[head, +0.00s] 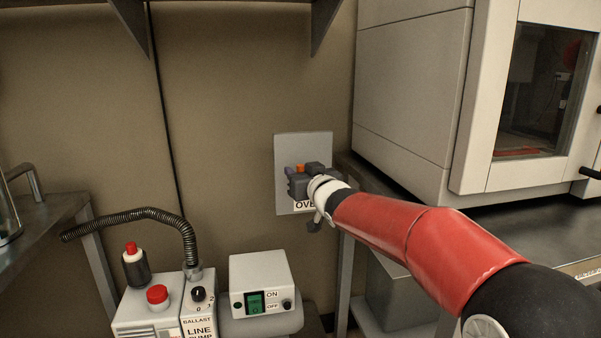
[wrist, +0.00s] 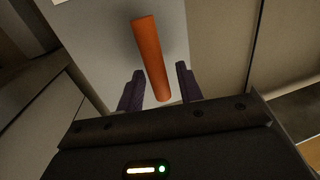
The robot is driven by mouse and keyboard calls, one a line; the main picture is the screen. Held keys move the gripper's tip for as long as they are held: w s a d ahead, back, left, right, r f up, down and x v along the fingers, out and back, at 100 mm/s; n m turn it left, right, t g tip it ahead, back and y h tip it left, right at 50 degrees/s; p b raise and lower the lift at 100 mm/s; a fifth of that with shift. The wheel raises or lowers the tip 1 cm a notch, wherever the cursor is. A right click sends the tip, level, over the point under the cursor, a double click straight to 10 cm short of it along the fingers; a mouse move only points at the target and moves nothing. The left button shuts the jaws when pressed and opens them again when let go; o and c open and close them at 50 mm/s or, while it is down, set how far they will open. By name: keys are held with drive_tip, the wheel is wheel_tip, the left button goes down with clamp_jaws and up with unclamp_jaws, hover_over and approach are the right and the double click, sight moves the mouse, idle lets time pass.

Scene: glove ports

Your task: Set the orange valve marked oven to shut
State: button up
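The orange valve handle (wrist: 150,58) is a bar that fills the middle of the wrist view and slants slightly there. In the head view only a small orange part (head: 300,167) shows, behind my gripper (head: 303,175). My gripper is open, with its dark fingers (wrist: 160,82) on either side of the handle; gaps show on both sides. The valve is on a pale wall plate (head: 305,142). Its label (head: 305,205) reads "OVE", the rest covered by my gripper. The valve body and any position marks are hidden.
A large pale oven cabinet (head: 408,100) stands right of the plate, on a dark bench (head: 530,215). Below are a line pump (head: 150,308) with a ribbed hose (head: 135,215) and a white switch box (head: 259,275). Bare wall (head: 225,110) lies left of the plate.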

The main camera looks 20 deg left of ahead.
clamp_jaws()
